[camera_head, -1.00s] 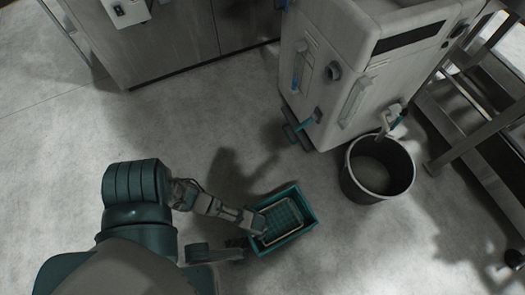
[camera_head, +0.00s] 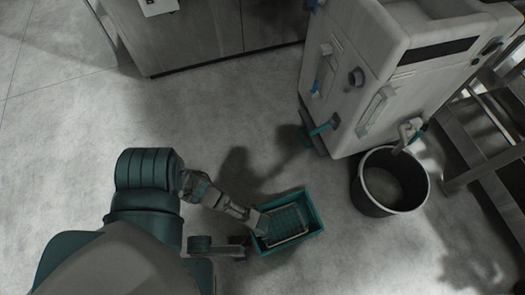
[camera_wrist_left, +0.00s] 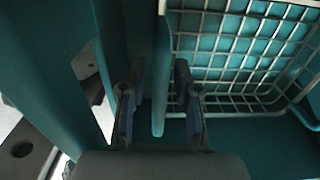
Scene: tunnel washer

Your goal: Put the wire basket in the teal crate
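The teal crate (camera_head: 317,214) stands on the floor at the lower middle of the head view. The wire basket (camera_head: 287,220), a pale wire grid, is inside the crate's outline. In the left wrist view its mesh (camera_wrist_left: 235,45) fills the upper right, with teal surfaces behind it. My left gripper (camera_head: 262,224) reaches in over the crate's left side. In the wrist view its two fingers (camera_wrist_left: 160,112) are apart, with a teal upright panel between them and gaps on both sides. I cannot tell whether that panel belongs to the crate or basket. My right gripper is not in view.
A dark round bucket (camera_head: 391,181) stands to the right of the crate, below a white machine (camera_head: 395,70). A metal rack (camera_head: 480,150) is at the far right and a grey cabinet (camera_head: 200,40) at the back. Floor left of the machine is clear.

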